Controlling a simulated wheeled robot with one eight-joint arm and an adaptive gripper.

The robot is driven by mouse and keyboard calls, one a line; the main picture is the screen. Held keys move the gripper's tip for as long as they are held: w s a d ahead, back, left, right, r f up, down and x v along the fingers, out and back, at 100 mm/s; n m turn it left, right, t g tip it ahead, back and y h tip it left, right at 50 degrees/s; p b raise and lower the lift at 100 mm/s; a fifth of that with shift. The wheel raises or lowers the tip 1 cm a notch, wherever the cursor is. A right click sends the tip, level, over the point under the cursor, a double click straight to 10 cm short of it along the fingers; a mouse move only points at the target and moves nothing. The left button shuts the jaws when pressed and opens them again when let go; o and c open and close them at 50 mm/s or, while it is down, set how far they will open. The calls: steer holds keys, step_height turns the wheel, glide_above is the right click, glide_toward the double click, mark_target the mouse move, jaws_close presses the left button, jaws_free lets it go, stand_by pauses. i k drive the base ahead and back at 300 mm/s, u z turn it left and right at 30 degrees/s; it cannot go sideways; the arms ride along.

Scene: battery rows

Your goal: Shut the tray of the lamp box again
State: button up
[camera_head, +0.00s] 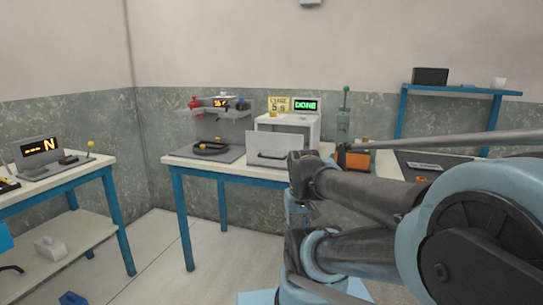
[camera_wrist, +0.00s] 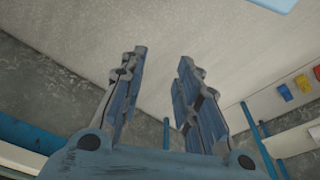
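The lamp box (camera_head: 312,123) is a white box on the middle bench in the head view, with a green "DONE" display (camera_head: 306,105) on top. Its tray (camera_head: 277,146) shows as a pale upright front panel, which appears to stand forward of the box. My arm partly covers the panel's right side, and the tray's inside is hidden. My gripper (camera_wrist: 162,58) is open in the wrist view, its two fingers apart with nothing between them. It points towards the wall, and I cannot make out its fingers in the head view.
A yellow "CLOSE 5 s" sign (camera_head: 279,104) is by the display. A grey stand with a red part (camera_head: 194,103) is to the left, and a green press-like tool (camera_head: 343,122) to the right. A side table (camera_head: 60,178) stands far left. Floor before the bench is clear.

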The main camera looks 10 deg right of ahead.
mark_target(267, 148)
steer(key=u, duration=1.15)
steer(key=k, duration=1.15)
steer(key=z, duration=0.9)
steer(key=i, duration=1)
steer(key=u, duration=0.05)
